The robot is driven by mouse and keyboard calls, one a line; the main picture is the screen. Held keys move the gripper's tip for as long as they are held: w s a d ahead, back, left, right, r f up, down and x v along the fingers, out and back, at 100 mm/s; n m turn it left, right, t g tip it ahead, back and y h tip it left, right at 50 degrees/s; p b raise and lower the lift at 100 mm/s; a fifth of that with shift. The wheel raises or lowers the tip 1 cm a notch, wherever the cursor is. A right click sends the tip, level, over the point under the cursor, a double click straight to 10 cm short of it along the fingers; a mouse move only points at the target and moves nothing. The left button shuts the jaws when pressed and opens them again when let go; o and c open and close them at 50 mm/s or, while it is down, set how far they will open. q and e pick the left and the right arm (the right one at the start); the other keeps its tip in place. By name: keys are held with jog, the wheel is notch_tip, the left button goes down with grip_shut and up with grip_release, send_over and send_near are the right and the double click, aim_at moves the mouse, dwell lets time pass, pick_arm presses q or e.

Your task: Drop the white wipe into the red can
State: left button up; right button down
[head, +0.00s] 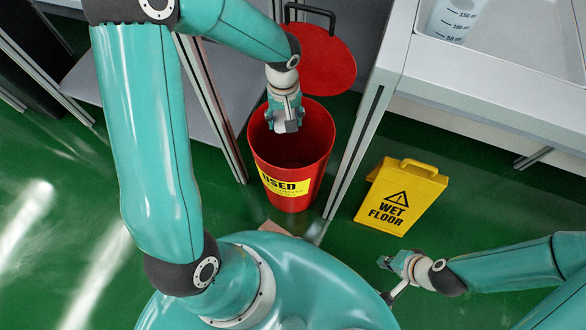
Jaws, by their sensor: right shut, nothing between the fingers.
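The red can (312,190) stands upright on the green floor, open at the top, with a yellow "USED" label. My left gripper (284,126) points down over the can's mouth; I cannot tell whether its fingers are open or shut. My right gripper (388,268) is at the lower right, shut and empty, well apart from the can. I cannot make out the white wipe in this view. The can's bottom inside is dark, and my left gripper covers part of the opening.
A red round lid (318,62) with a black handle is behind the can. A yellow wet floor sign (398,200) stands right of it. A white-topped bench (440,72) with a tray and a marked beaker (455,18) is at the upper right. Metal frame legs flank the can.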

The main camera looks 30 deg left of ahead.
pick_arm(q)
jog(key=o, duration=1.2)
notch_tip(320, 180, up, 12)
dwell(0.4)
